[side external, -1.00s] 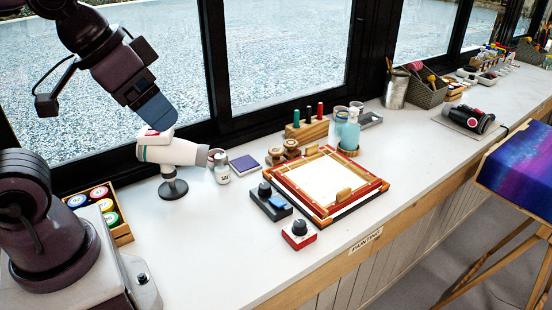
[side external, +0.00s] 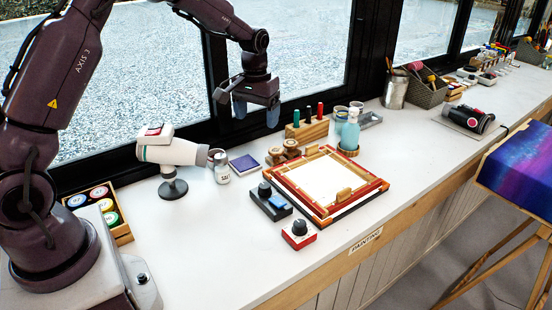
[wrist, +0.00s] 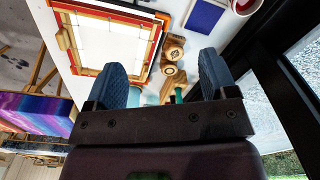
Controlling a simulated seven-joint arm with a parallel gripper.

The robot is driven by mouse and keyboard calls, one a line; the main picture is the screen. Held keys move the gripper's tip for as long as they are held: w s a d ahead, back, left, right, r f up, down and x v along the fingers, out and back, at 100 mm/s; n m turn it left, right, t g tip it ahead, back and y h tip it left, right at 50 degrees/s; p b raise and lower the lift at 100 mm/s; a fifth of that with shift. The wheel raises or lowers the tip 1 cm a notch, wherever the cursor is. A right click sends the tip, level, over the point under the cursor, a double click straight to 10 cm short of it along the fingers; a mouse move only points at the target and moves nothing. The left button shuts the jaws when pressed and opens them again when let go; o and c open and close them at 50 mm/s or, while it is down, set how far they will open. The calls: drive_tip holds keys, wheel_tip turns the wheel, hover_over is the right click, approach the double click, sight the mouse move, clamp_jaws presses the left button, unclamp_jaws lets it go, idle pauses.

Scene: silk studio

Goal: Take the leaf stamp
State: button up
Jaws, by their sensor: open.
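Two round wooden stamps stand side by side behind the wooden frame: one on the right (side external: 291,147) and one on the left (side external: 275,156). In the wrist view they show as a stamp with a dark mark on its top (wrist: 173,53) and another beside it (wrist: 171,74). I cannot tell for sure which bears the leaf. My gripper (side external: 256,112) is open and empty, pointing down, well above the counter and near the window. In the wrist view its blue fingers (wrist: 161,72) are wide apart, with the stamps showing between them.
The framed screen (side external: 374,187) lies in front. The window frame (side external: 282,100) rises behind.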

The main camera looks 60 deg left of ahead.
drive_tip(key=n, duration=0.2)
approach(276, 150)
drive_tip(key=s+d, duration=0.2)
drive_tip(key=s, duration=0.2)
drive_tip(key=w+a+r+n, duration=0.1)
drive_tip(key=w+r, duration=0.1)
drive_tip(key=w, duration=0.2)
drive_tip(key=shift+t+y, duration=0.4)
drive_tip(key=f, duration=0.4)
drive_tip(key=a+f, duration=0.1)
drive_tip(key=f, duration=0.2)
drive_tip(key=shift+f, duration=0.1)
drive_tip(key=shift+w+a+f, duration=0.1)
drive_tip(key=shift+f, duration=1.25)
drive_tip(key=shift+w+a+f, duration=0.1)
drive_tip(key=shift+f, duration=1.3)
drive_tip(key=shift+c, duration=0.3)
drive_tip(key=shift+s, duration=0.1)
drive_tip(key=c, duration=0.8)
